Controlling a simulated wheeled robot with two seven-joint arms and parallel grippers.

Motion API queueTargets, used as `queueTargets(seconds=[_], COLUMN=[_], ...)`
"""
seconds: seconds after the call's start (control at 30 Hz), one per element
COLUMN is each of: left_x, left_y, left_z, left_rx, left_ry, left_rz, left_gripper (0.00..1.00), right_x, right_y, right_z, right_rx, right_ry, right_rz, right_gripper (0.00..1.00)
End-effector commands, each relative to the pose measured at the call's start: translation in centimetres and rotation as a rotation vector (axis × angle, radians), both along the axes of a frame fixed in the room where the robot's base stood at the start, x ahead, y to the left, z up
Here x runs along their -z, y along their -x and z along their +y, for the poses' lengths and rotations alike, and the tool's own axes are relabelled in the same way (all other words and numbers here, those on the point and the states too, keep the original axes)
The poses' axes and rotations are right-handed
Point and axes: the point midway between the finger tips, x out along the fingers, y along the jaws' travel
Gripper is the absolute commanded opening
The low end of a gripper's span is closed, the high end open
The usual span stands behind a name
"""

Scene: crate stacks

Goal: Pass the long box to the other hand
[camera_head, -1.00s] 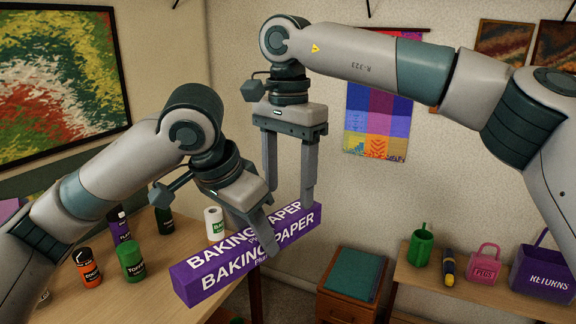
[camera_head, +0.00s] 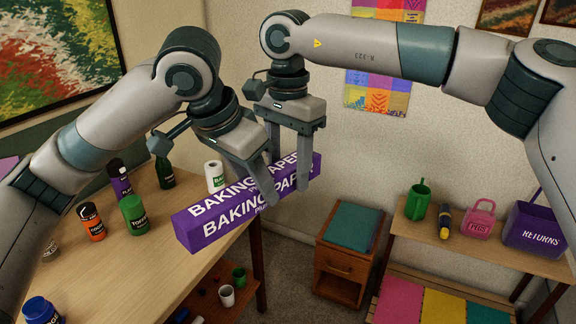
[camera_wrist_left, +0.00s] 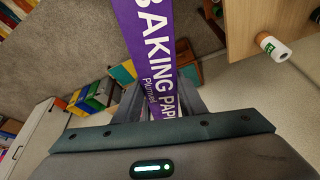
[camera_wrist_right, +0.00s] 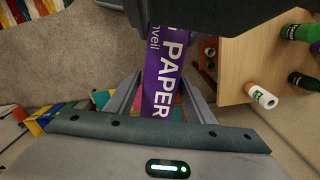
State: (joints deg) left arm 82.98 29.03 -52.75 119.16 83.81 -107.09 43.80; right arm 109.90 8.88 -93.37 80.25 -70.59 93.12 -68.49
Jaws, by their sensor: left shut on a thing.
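The long purple box (camera_head: 222,222), lettered BAKING PAPER, is held in the air, its right end farther back. My left gripper (camera_head: 262,190) is shut on it around its middle; the box also runs between the left fingers in the left wrist view (camera_wrist_left: 155,60). My right gripper (camera_head: 290,172) straddles the box near its right end, one finger on each side. In the right wrist view the box end (camera_wrist_right: 162,85) lies between the right fingers (camera_wrist_right: 162,100), which look spread with some room beside it. The far finger is partly hidden in the head view.
A wooden table (camera_head: 140,260) at left carries several bottles and jars and a white roll (camera_head: 214,176). A small cabinet (camera_head: 345,255) stands behind. A bench (camera_head: 470,250) at right bears a green can (camera_head: 418,202), a pink basket (camera_head: 479,220) and a purple RETURNS bin (camera_head: 535,228).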

Motion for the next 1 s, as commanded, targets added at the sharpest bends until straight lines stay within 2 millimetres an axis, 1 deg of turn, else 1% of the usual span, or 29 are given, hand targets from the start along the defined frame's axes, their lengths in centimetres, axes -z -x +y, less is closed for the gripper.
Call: queueTargets(seconds=[0.03, 0.13, 0.17, 0.2, 0.27, 0.67, 0.87, 1.0], left_x=[0.0, 0.0, 0.0, 0.0, 0.0, -0.3, -1.7, -3.7], left_y=[0.0, 0.0, 0.0, 0.0, 0.0, 0.0, 0.5, 1.0], left_z=[0.0, 0.0, 0.0, 0.0, 0.0, 0.1, 0.5, 0.9], left_rx=[0.0, 0.0, 0.0, 0.0, 0.0, 0.0, 0.0, -0.001], left_ry=[0.001, 0.001, 0.001, 0.001, 0.001, 0.001, 0.0, 0.001], left_rz=[-0.001, -0.001, -0.001, -0.001, -0.001, -0.001, -0.001, -0.004], left_gripper=[0.1, 0.1, 0.1, 0.44, 0.59, 0.59, 0.59, 0.59], right_x=[0.0, 0.0, 0.0, -0.1, -0.1, -0.1, -0.1, -0.1], right_y=[0.0, 0.0, 0.0, 0.0, 0.0, 0.0, 0.0, 0.0], right_z=[0.0, 0.0, 0.0, 0.0, 0.0, 0.0, 0.0, 0.0], right_rx=[0.0, 0.0, 0.0, 0.0, 0.0, 0.0, 0.0, 0.0], right_ry=[0.0, 0.0, 0.0, 0.0, 0.0, 0.0, 0.0, 0.0], right_rz=[0.0, 0.0, 0.0, 0.0, 0.0, 0.0, 0.0, 0.0], right_gripper=[0.35, 0.12, 0.1, 0.1, 0.1, 0.1, 0.1, 0.1])
